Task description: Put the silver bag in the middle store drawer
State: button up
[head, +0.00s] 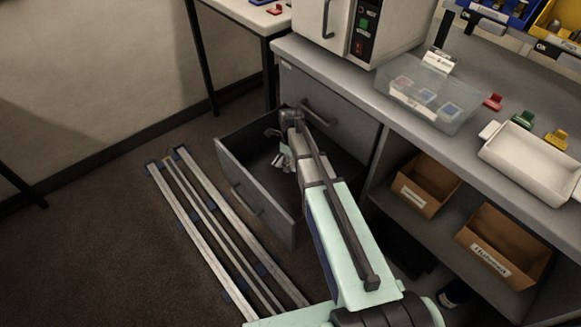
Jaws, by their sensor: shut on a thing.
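An open grey drawer (228,170) is pulled out from the cabinet under the workbench, below a closed drawer front (345,128). I cannot tell from here whether it is the middle one. My arm reaches over it from the lower right. My gripper (282,148) is above or inside the open drawer, pointing down, partly hidden by my own arm. It is shut on a small pale, shiny thing, which looks like the silver bag (282,161). The bag hangs below the fingers; I cannot tell whether it touches the drawer floor.
Metal rails (200,220) lie on the floor left of the drawer. The workbench (385,115) carries a machine with a red switch, a clear case (428,97) and a white tray (530,160). Cardboard boxes (505,245) sit on the shelf below.

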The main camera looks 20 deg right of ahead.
aim_at(291, 166)
jog(key=shift+f, duration=1.55)
jog(key=shift+f, duration=0.2)
jog(key=o, duration=1.2)
jog(key=shift+o, duration=0.2)
jog(key=shift+r, duration=0.1)
notch_tip(291, 166, up, 12)
jog(key=shift+r+p, duration=0.1)
jog(key=shift+p, duration=0.4)
